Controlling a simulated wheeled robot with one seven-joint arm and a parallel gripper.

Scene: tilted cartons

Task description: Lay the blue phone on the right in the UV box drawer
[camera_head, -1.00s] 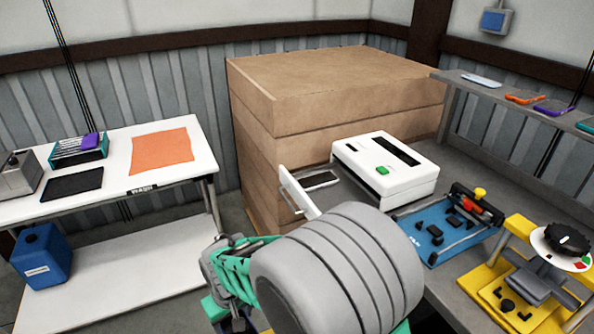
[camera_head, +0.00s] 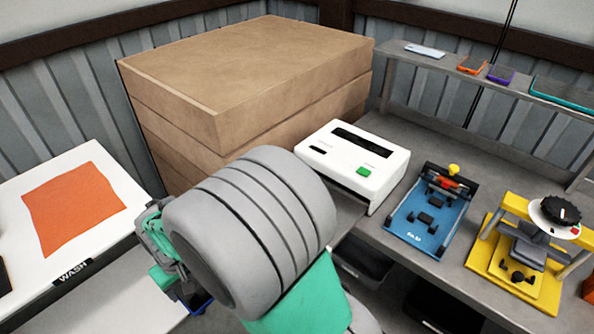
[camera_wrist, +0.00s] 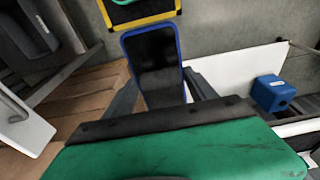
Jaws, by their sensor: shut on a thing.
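A blue-rimmed phone (camera_wrist: 153,60) with a dark face is between the fingers of my gripper (camera_wrist: 160,88) in the wrist view. My gripper is shut on it. In the head view only a small dark blue corner of the phone (camera_head: 201,303) shows below my gripper (camera_head: 188,290), left of my large grey arm link. The UV box (camera_head: 345,165) is white with a green button and a dark slot, on the grey bench. Its drawer is hidden behind my arm in the head view. A white panel with a handle (camera_wrist: 22,138) at the wrist view's left may be the drawer front.
Stacked brown cartons (camera_head: 240,75) stand behind my arm. A blue fixture (camera_head: 428,212) and a yellow press (camera_head: 520,255) are right of the UV box. A shelf (camera_head: 480,78) holds several phones or frames. A white table with an orange cloth (camera_head: 72,207) is at left.

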